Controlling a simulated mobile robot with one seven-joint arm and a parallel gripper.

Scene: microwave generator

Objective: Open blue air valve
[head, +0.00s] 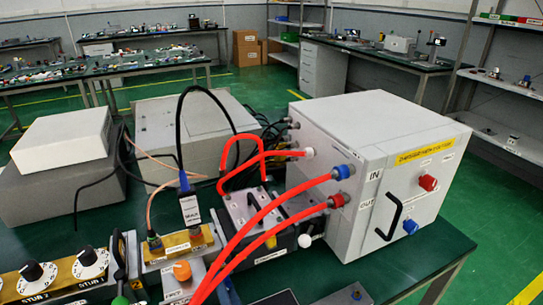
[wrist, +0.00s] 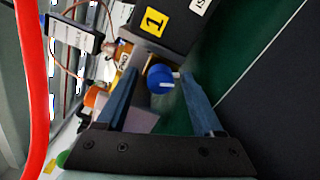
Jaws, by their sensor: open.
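A round blue valve knob (wrist: 160,80) with a pale pointer shows in the wrist view, in the gap between my fingertips. My gripper (wrist: 162,74) is open, with one blue finger on each side of the knob. Clear space shows beside the knob; I cannot tell whether the tips reach past it or stop short. A second blue knob (head: 410,226) is on the white box's front, below a red knob (head: 428,183). My gripper is not clearly visible in the head view.
The white box (head: 340,140) with a black handle (head: 389,217) stands on the dark green bench. Red hoses (head: 265,215) run from it to the lower left; one crosses the wrist view's left edge (wrist: 37,80). Stub tuners (head: 65,268) and cables crowd the left.

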